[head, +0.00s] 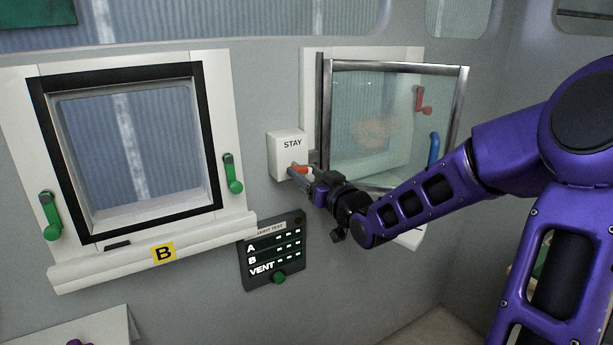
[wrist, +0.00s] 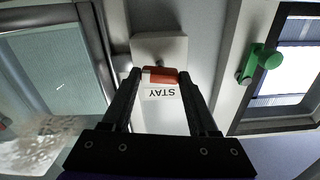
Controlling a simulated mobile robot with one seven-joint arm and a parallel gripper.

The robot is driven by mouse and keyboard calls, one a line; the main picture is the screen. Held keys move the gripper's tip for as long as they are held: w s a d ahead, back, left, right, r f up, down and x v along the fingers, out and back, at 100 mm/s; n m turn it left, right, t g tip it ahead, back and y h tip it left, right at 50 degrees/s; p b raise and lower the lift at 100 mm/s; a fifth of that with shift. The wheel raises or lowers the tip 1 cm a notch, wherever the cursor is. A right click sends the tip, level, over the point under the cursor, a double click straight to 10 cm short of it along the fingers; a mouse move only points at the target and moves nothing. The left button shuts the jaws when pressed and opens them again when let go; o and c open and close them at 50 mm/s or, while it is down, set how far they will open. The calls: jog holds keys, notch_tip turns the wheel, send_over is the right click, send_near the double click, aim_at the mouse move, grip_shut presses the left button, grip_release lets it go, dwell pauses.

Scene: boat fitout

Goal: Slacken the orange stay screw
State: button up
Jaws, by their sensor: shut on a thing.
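The orange stay screw (head: 299,169) sits low on the white box marked STAY (head: 287,144), on the wall between the two windows. My gripper (head: 300,175) reaches it from the right, with its fingers at the screw. In the wrist view the orange screw (wrist: 160,75) lies between the fingertips of my gripper (wrist: 159,78), which are closed on its two sides. The STAY label (wrist: 162,93) shows upside down just beyond it. The glazed window sash (head: 390,120) in a metal frame stands swung open to the right of the box.
Window B (head: 135,150), with green handles (head: 232,173), is at the left. A dark panel (head: 272,255) listing A, B and VENT, with a green knob, hangs below the box. A red handle (head: 423,101) and a blue handle (head: 434,149) are by the right sash, close to my arm.

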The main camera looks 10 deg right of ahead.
dwell(0.3)
jog(key=o, duration=1.4)
jog(key=shift+s, duration=0.15)
